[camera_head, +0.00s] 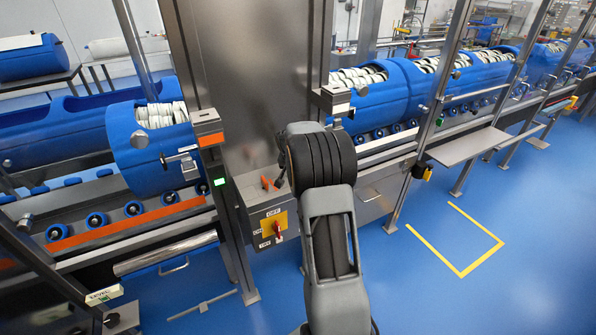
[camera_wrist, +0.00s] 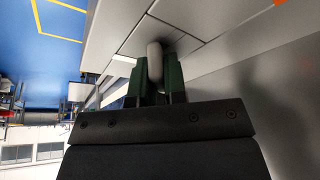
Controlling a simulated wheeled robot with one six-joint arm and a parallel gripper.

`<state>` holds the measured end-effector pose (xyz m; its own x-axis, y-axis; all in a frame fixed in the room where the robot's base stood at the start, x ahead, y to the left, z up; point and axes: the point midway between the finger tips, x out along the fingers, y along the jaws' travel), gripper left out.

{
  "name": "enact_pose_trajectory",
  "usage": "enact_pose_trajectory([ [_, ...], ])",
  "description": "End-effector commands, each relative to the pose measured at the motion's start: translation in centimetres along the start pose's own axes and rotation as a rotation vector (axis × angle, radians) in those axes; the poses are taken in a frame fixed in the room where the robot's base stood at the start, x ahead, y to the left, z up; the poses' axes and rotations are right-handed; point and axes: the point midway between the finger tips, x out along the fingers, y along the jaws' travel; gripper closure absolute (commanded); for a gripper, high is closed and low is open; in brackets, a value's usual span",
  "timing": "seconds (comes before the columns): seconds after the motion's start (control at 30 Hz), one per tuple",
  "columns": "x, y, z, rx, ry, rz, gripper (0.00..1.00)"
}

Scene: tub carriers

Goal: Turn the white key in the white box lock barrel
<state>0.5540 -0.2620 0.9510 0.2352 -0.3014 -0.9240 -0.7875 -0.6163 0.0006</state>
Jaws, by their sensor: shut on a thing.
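In the wrist view my gripper (camera_wrist: 155,72) has its two dark green fingers closed on a pale, rounded piece, which I take to be the white key (camera_wrist: 155,53). The key stands between the fingertips, against or very close to a light grey panelled box (camera_wrist: 185,17). A dark shadow lies on the box around the key. The lock barrel is not clearly visible; the key and fingers cover that spot. In the head view my own arm hides the gripper and the key, so I cannot tell the key's turn angle.
A steel column (camera_head: 245,80) stands close behind my arm. A yellow switch plate with a red knob (camera_head: 275,228) is on a steel box left of my arm. Blue tubs (camera_head: 150,155) sit on roller carriers on both sides. The blue floor (camera_head: 400,290) at right is open, with yellow marking.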

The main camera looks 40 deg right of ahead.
Motion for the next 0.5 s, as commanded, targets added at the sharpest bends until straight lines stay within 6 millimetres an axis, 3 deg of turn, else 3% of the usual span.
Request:
enact_pose_trajectory([
  [0.5,0.25,-0.05,0.07,0.227,0.000,0.094,1.00],
])
